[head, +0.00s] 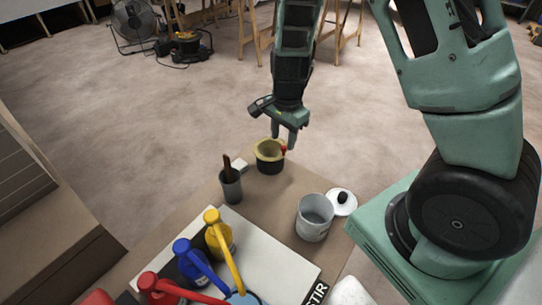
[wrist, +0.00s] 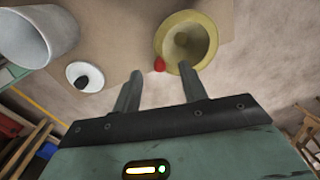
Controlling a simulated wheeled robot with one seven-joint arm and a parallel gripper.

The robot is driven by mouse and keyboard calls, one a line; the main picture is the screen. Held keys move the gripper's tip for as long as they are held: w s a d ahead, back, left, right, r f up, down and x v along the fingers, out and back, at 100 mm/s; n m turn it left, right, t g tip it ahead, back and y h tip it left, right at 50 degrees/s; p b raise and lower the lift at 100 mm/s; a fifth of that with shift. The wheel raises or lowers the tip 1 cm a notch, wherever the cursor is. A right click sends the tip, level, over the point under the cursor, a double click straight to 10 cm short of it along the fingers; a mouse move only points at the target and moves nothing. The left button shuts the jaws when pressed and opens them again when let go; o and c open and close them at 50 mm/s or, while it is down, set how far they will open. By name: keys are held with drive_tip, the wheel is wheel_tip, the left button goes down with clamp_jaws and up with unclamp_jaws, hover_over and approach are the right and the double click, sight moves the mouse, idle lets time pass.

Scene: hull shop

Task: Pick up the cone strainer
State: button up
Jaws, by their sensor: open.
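The cone strainer (head: 264,145) is a pale yellow cone with a wide rim. It sits on the far end of the brown bench in the head view, with a dark band below its rim. The wrist view looks down into its funnel (wrist: 184,40), and a small red tab (wrist: 159,64) sticks out at its rim. My gripper (head: 284,139) points down just above and beside the strainer, on the red tab's side. In the wrist view my gripper (wrist: 160,73) is open and empty, with the red tab between and slightly beyond the fingertips. Contact cannot be told.
A grey pot (head: 314,220) and a white lid (head: 344,204) with black knob stand nearer on the bench. A dark cup (head: 231,188) holding a brush stands left of the strainer. Yellow, blue and red pump bottles stand on a white board (head: 270,255). Open floor lies beyond.

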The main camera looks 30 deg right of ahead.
sight(284, 147)
drive_tip(key=f, duration=0.2)
drive_tip(key=f+b, duration=0.1)
drive_tip(key=f, duration=0.2)
drive_tip(key=shift+w+d+f+b, duration=0.15)
drive_tip(key=shift+d+b, duration=0.05)
drive_tip(key=shift+b, duration=0.1)
clamp_jaws()
